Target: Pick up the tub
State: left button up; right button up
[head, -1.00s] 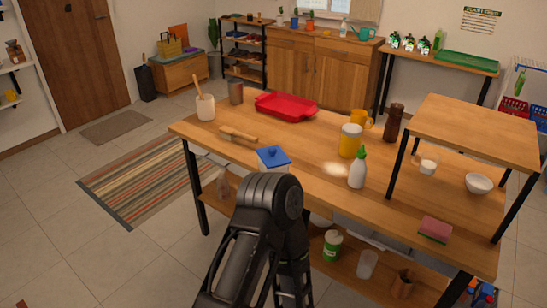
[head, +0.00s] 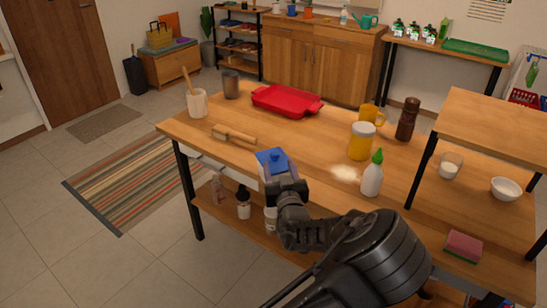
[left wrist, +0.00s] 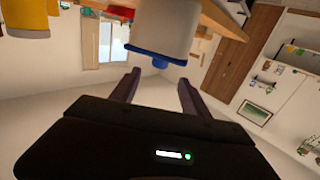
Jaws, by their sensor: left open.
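The white tub with a blue knobbed lid (head: 272,158) stands at the near edge of the wooden table. My left gripper (head: 284,186) is just in front of it in the head view and hides part of its body. In the left wrist view the tub (left wrist: 165,28) appears upside down, its blue lid and knob pointing down the picture. The open left fingers (left wrist: 158,78) show below the lid, one on each side of the knob, with nothing held between them. I cannot tell whether they touch the tub. My right gripper is not in view.
A raised shelf (head: 490,125) stands at the right. Bottles (head: 243,203) stand on the lower shelf.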

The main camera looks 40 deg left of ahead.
aim_at(276, 156)
pick_arm(q)
jog(key=shift+w+a+f, duration=0.3)
jog(key=shift+a+f, duration=0.05)
jog(key=shift+a, duration=0.05)
jog(key=shift+s+d+r, duration=0.3)
jog(key=shift+r, duration=0.05)
jog(key=shift+w+a+f, duration=0.15)
jog(key=shift+w+a, duration=0.15)
jog(key=shift+x, duration=1)
jog(key=shift+p+x, duration=0.6)
jog(key=shift+x, duration=2)
jog(key=shift+w+d+f, duration=0.1)
jog(key=shift+f, duration=0.1)
grip_shut()
